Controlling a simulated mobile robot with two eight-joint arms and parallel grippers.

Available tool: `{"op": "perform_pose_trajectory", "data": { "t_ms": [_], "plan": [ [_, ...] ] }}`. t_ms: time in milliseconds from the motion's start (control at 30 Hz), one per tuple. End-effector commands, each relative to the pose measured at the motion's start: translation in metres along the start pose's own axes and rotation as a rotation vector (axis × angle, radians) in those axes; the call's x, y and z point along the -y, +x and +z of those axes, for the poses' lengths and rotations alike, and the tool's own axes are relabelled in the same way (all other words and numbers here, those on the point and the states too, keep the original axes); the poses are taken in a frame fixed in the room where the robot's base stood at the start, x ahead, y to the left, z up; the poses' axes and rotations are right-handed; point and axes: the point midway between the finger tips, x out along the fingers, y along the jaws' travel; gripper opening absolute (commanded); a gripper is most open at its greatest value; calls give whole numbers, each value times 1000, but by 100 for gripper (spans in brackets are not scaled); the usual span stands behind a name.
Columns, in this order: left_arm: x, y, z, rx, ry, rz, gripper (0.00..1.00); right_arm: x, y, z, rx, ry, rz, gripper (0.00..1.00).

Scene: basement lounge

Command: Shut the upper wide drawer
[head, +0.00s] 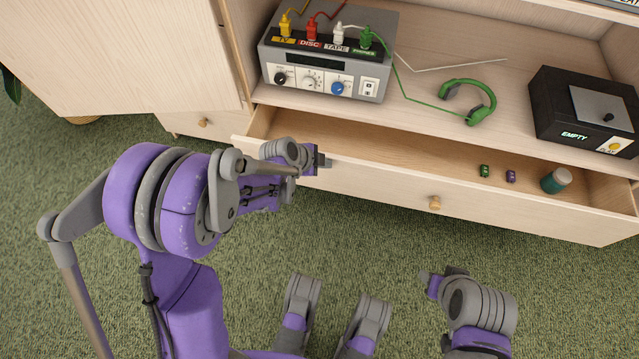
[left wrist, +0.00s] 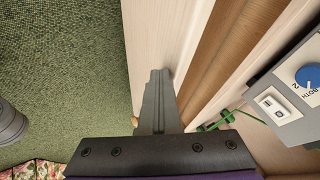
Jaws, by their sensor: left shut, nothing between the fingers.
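The wide drawer (head: 380,189) under the cabinet shelf stands pulled open, with a round wooden knob (head: 435,203) on its front. Inside, toward the right, lie a small green item (head: 484,171), a small purple item (head: 510,176) and a teal jar with a pale lid (head: 556,180). My left gripper (head: 326,161) is shut and empty at the drawer front, left of the knob. In the left wrist view its fingers (left wrist: 160,75) point at the pale drawer front (left wrist: 150,35); I cannot tell whether they touch. My right gripper (head: 428,284) is low over the carpet, apart from the drawer.
On the shelf above stand a grey switch box (head: 330,60) with plugged cables, green headphones (head: 487,102) and a black player (head: 560,110). A cabinet door (head: 120,60) stands at upper left, above a smaller drawer (head: 190,128). Green carpet (head: 370,240) in front is clear.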

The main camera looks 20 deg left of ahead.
Motion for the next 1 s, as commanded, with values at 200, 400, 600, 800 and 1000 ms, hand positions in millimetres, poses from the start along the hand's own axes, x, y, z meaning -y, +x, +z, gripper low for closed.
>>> {"op": "perform_pose_trajectory", "data": {
  "t_ms": [200, 400, 600, 800, 1000],
  "plan": [
    [51, 27, 0, 0, 0, 0, 0, 0, -4, -1, -1, 0, 0, 50],
    [86, 46, 0, 0, 0, 0, 0, 0, -5, -1, -1, 0, 0, 50],
    [107, 57, 0, 0, 0, 1, 0, 0, -6, -1, -1, 0, 0, 50],
    [116, 62, 0, 0, 0, -1, 0, 0, -6, -1, -1, 0, 0, 50],
    [118, 62, 0, 0, -1, -6, 0, 0, -6, -1, -1, 0, 0, 50]
  ]
}}
